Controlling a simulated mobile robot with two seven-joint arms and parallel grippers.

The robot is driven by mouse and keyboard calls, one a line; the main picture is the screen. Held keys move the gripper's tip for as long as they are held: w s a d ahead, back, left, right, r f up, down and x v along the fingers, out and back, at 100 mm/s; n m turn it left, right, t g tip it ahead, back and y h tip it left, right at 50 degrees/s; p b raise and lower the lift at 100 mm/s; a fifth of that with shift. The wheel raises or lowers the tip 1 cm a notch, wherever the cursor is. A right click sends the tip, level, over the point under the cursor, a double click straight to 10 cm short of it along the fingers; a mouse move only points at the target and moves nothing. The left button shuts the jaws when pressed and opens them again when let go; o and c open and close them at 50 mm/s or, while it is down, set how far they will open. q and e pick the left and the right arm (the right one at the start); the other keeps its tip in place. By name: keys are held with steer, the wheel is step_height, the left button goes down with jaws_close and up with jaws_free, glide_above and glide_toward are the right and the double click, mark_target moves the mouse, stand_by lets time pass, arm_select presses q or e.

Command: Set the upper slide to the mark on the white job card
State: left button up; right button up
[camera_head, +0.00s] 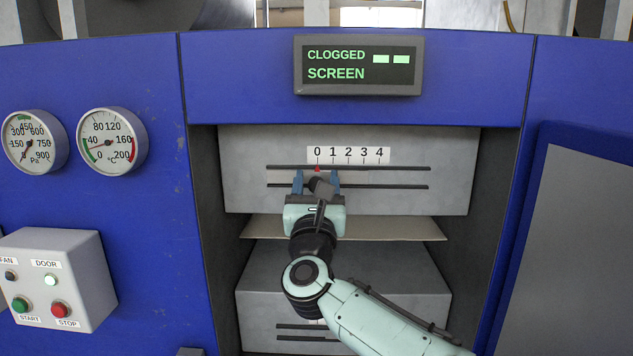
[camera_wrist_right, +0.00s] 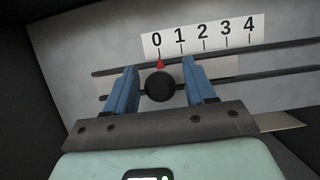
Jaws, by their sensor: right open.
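The upper slide shows in the right wrist view as a round black knob (camera_wrist_right: 160,87) on a light plate, with a red pointer (camera_wrist_right: 160,63) at the 0 of the white scale (camera_wrist_right: 203,36). In the head view the scale (camera_head: 348,155) sits above two dark slots, and the red pointer (camera_head: 318,169) is under 0. My right gripper (camera_head: 317,180) is open, with its blue fingers (camera_wrist_right: 161,84) on either side of the knob; I cannot tell whether they touch it. No white job card is in view. My left gripper is not in view.
A lit display (camera_head: 359,66) reads CLOGGED SCREEN. A thin shelf (camera_head: 410,230) juts out below the upper panel, with a lower grey box (camera_head: 400,285) beneath it. Blue side walls flank the recess. Gauges (camera_head: 111,140) and a button box (camera_head: 60,280) are at left.

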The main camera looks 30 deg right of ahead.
mark_target(367, 184)
jaws_close()
steer(key=s+d+b, duration=0.1)
steer(key=d+b, duration=0.1)
steer(key=s+d, duration=0.1)
steer(key=d, duration=0.1)
steer(key=shift+s+d+f+b, duration=0.1)
steer(key=shift+s+f+b, duration=0.15)
steer(key=shift+s+b, duration=0.15)
steer(key=s+d, duration=0.1)
steer(key=d, duration=0.1)
steer(key=s+d+b, duration=0.1)
steer(key=d, duration=0.1)
steer(key=shift+s+r, duration=0.15)
steer(key=shift+a+r, duration=0.15)
steer(key=shift+a, duration=0.15)
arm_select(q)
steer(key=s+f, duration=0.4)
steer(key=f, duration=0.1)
arm_select(e)
jaws_free()
steer(key=shift+w, duration=0.2)
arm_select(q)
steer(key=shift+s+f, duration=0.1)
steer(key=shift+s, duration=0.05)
